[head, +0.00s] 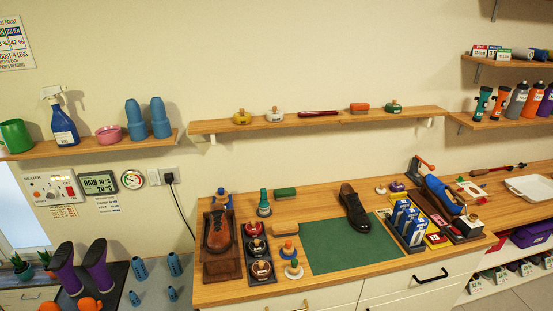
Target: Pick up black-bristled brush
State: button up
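Several brush-like items show in the head view, but they are small and I cannot tell which one has black bristles. A green-backed block (285,193) lies at the back of the wooden counter. An orange-topped block (285,228) lies in front of it. A long dark red item (317,113) and an orange-topped block (360,107) lie on the middle wall shelf. A thin long-handled item (498,169) lies at the back right of the counter. My gripper is not in view.
A green mat (340,248) on the wooden counter has a black shoe (354,208) at its back edge. A brown shoe (218,232) in a tray and several round tins (257,248) stand left. Blue-white boxes (405,222) stand right. A white tray (530,187) sits far right.

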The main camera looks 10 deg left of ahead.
aim_at(288, 229)
jog(key=i+j+u, duration=0.1)
jog(key=i+u, duration=0.25)
jog(key=i, duration=0.15)
jog(key=i+u, duration=0.35)
jog(key=i, duration=0.15)
jog(key=l, duration=0.05)
